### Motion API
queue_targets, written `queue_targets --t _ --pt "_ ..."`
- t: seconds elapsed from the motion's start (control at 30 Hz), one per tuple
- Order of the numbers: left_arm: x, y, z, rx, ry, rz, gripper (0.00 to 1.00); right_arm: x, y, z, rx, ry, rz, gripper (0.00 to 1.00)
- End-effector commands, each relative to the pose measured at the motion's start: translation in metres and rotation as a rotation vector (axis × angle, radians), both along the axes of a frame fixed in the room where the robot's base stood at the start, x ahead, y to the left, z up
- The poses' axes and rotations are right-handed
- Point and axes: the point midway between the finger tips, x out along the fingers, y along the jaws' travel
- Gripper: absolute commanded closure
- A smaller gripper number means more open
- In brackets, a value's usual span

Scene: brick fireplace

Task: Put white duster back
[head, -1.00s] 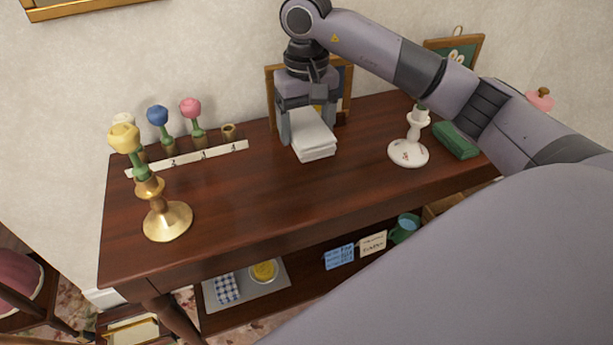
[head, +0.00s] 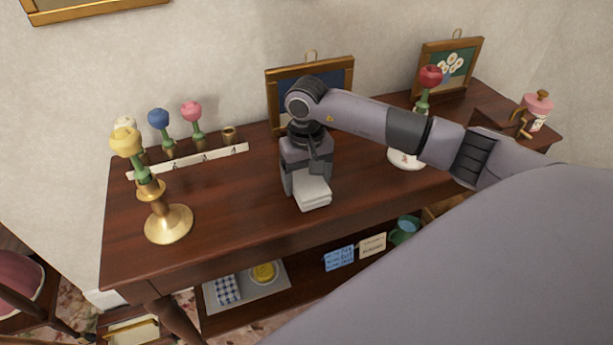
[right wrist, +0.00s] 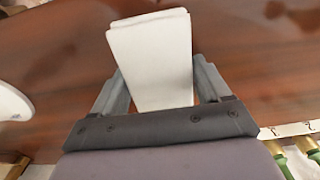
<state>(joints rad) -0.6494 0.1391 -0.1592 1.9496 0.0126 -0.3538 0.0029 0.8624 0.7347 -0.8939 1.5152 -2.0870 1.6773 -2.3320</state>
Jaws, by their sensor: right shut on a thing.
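The white duster (head: 313,197) looks like a folded white cloth block. My right gripper (head: 307,180) is shut on it, pointing down over the middle of the dark wooden table (head: 235,200). The duster sticks out toward the table's front edge; whether it touches the tabletop, I cannot tell. In the right wrist view the duster (right wrist: 150,50) sits between the two grey fingers, with the wood beyond it. My left gripper is not in view.
A brass candlestick (head: 168,222) with a yellow flower stands at the left. Flowers in small holders stand behind a numbered strip (head: 190,160). A framed picture (head: 340,75) leans at the back. A white base (head: 405,158) with a red flower is partly behind my arm.

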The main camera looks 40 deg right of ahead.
Motion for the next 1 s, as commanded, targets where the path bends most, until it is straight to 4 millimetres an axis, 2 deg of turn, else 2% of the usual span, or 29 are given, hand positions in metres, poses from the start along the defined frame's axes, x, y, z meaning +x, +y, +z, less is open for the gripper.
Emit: queue_targets --t 0.17,0.2,0.23,0.27,0.5,0.63,1.0 --pt "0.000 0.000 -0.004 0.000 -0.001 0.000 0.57 0.000 0.000 -0.004 -0.001 0.000 0.000 0.48" --pt "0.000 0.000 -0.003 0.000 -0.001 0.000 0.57 0.000 0.000 -0.002 -0.001 0.000 0.000 0.14" --pt "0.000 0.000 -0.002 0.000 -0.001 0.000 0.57 0.000 0.000 -0.002 -0.001 0.000 0.000 0.04" --pt "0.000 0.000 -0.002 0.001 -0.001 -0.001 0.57 0.000 0.000 -0.002 -0.001 0.000 0.000 0.00" --pt "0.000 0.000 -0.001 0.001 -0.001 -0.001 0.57 0.000 0.000 -0.001 0.000 0.000 -0.001 0.00" --pt "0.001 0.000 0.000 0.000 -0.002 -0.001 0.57 0.001 0.000 0.009 0.000 -0.005 0.000 0.00" --pt "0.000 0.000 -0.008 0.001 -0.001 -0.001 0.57 0.001 0.000 0.086 -0.001 -0.006 0.000 0.00"
